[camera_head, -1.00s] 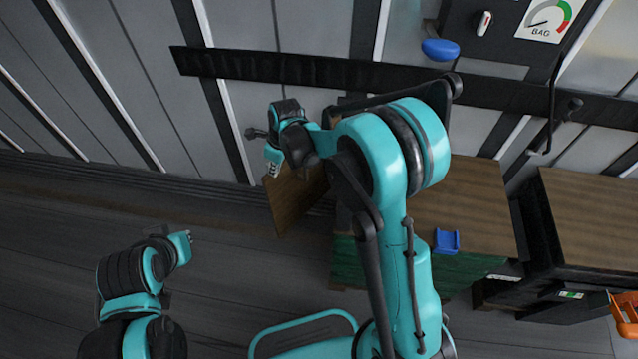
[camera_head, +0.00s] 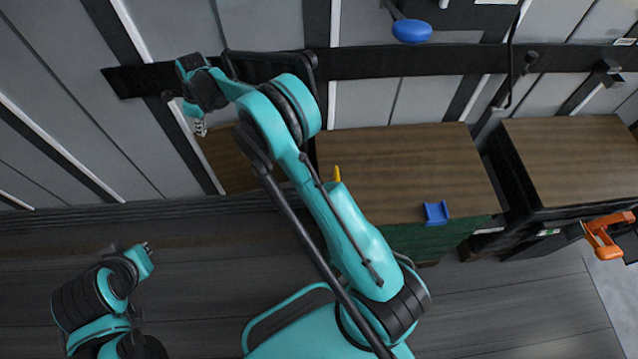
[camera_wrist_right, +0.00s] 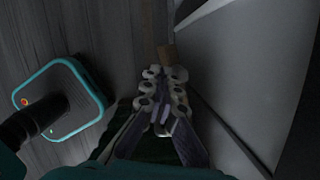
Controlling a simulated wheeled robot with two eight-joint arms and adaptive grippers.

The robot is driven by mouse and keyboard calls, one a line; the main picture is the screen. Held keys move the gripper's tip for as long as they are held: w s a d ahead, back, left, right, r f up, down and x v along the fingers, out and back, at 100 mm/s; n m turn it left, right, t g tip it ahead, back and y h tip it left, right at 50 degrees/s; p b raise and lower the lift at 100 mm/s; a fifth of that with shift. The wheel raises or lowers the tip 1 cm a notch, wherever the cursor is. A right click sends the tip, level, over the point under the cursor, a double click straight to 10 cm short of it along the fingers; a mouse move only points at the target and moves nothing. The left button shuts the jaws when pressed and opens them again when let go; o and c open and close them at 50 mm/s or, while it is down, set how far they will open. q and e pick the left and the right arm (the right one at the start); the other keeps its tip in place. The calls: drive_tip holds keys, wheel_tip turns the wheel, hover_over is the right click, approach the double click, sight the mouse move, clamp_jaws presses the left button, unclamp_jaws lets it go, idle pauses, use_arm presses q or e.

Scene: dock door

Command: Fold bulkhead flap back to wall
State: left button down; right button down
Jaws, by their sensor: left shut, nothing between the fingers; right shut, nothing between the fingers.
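The bulkhead flap looks to be the brown wooden panel (camera_head: 226,160) standing out from the grey wall, left of the wood-topped crate. My right arm hides part of it. My right gripper (camera_head: 200,128) is shut and empty near the panel's upper left edge; I cannot tell whether it touches. In the right wrist view its shut fingers (camera_wrist_right: 164,88) point toward a small brown piece (camera_wrist_right: 167,54), perhaps the panel's edge. My left gripper (camera_head: 146,248) is shut and empty, low over the dark floor, well apart from the panel.
A wood-topped crate (camera_head: 410,165) carries a blue bracket (camera_head: 436,213) and a yellow piece (camera_head: 337,174). A second wood-topped stack (camera_head: 575,160) stands right, with an orange clamp (camera_head: 600,238) before it. A black rail (camera_head: 400,62) crosses the wall. Floor at lower right is clear.

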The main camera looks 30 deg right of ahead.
use_arm(q)
drive_tip(key=shift+r, duration=0.2)
use_arm(e)
drive_tip(key=shift+w+d, duration=0.2)
drive_tip(key=shift+w, duration=0.5)
drive_tip(key=shift+w+d, duration=0.15)
drive_tip(key=shift+w, duration=0.55)
